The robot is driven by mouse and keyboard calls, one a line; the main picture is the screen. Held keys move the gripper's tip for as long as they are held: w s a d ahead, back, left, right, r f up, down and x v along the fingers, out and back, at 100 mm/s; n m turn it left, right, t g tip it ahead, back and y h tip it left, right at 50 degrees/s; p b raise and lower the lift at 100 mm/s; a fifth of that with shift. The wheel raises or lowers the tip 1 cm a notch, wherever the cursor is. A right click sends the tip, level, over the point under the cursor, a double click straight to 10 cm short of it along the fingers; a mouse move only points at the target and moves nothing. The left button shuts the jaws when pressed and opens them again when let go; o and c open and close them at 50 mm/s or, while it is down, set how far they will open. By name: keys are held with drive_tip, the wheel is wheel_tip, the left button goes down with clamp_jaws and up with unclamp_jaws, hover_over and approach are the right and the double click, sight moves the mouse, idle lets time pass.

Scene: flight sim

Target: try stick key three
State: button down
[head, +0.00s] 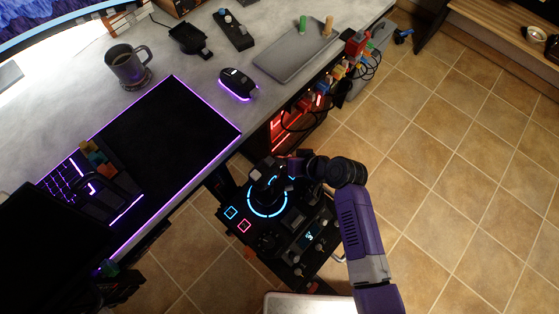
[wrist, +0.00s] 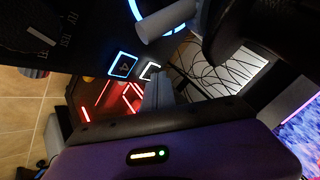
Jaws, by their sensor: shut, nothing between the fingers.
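The flight stick (head: 268,182) stands on a dark control panel with a glowing blue ring around its base. In the head view a blue-lit square key (head: 231,212) and a red-lit square key (head: 244,226) sit on the panel at the lower left of the ring. My gripper (head: 296,166) is beside the stick at its upper right, shut and empty. In the wrist view my gripper's grey fingers (wrist: 158,88) are together, near a blue-lit square key (wrist: 122,64) and a white-lit square key (wrist: 150,70). I cannot tell which key is three, or whether the fingers touch anything.
A throttle-side panel with a small lit display (head: 309,236) lies close below my gripper. The desk (head: 180,62) with a mouse (head: 237,84), black mat (head: 150,130) and mug (head: 125,66) is at the upper left. The tiled floor (head: 450,150) at right is open.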

drive_tip(key=shift+r, duration=0.15)
drive_tip(key=shift+r+p, duration=0.75)
drive_tip(key=shift+p, duration=0.05)
drive_tip(key=shift+r+p, duration=2.2)
drive_tip(key=shift+r, duration=0.3)
